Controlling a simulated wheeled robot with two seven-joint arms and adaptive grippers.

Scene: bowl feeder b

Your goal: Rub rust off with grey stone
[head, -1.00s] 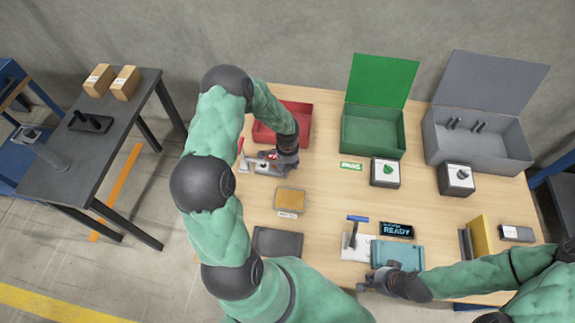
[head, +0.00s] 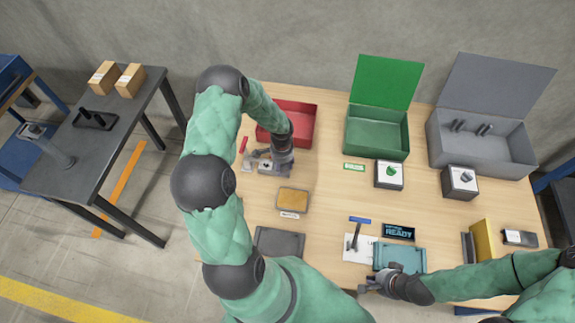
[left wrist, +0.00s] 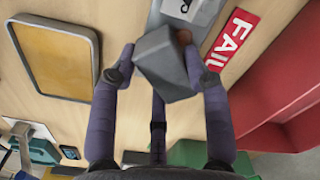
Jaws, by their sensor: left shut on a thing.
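My left gripper (head: 262,163) is at the left side of the table, in front of the red bin (head: 299,124). In the left wrist view, its fingers (left wrist: 160,75) are shut on a grey stone (left wrist: 163,62), a tilted angular block. A small rust-brown patch (left wrist: 184,37) shows at the stone's far edge, mostly hidden behind it. A grey piece with a white label (left wrist: 190,10) lies just beyond; I cannot tell whether the stone touches it. My right gripper (head: 371,284) is low by the teal box (head: 400,257); its fingers are too small to read.
A red FAIL label (left wrist: 231,38) lies beside the stone. An amber pad in a grey frame (left wrist: 55,58) lies left of it. Green (head: 376,133) and grey (head: 480,142) open boxes stand at the back. A dark tray (head: 279,242) lies at the front left.

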